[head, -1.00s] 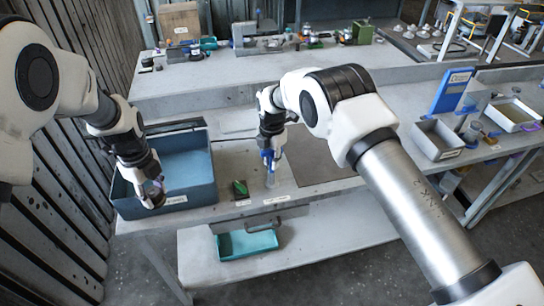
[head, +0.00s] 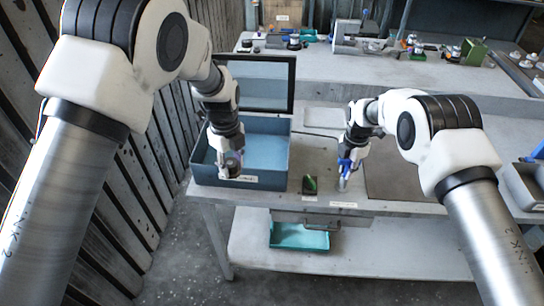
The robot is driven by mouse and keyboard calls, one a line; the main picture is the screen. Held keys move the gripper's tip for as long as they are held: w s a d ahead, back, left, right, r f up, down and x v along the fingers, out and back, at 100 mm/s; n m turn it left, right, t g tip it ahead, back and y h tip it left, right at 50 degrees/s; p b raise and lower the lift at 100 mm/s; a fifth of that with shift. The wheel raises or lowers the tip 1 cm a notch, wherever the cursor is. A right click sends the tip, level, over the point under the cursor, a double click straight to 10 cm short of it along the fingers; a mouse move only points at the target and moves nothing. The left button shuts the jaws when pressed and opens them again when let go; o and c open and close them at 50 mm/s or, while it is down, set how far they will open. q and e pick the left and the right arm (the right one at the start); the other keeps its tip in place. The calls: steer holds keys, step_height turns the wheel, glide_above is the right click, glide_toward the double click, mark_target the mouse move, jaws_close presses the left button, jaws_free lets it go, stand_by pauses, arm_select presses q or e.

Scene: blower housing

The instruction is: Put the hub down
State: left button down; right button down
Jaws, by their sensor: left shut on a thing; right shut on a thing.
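My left gripper (head: 231,168) is over the front left part of the blue bin (head: 200,175). It is shut on a small round part, apparently the hub (head: 233,160), which shows only in part between the dark fingers. I cannot tell whether the hub touches the bin's front wall. My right gripper (head: 344,168) is above the bench right of the bin. It is shut on a small upright blue-and-pale thing (head: 342,184), whose lower end is at or just above the bench top.
A small dark block with a green top (head: 310,184) lies between the bin and my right gripper. A dark mat (head: 400,182) lies to the right. A black-framed panel (head: 262,84) stands behind the bin. A teal tray (head: 300,236) is on the lower shelf.

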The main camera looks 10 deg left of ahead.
arm_select(q)
steer(key=w+a+f+n, duration=0.3)
steer(key=w+a+n, duration=0.15)
steer(key=w, duration=0.75)
steer(key=f, duration=0.6)
steer(key=a+f, duration=0.1)
steer(key=f, duration=0.2)
steer(key=shift+s+f, duration=0.2)
steer(key=shift+f, duration=0.05)
steer(key=shift+f, duration=0.1)
steer(key=c, duration=0.7)
jaws_free()
step_height(320, 180, up, 12)
steer(key=shift+r, duration=0.1)
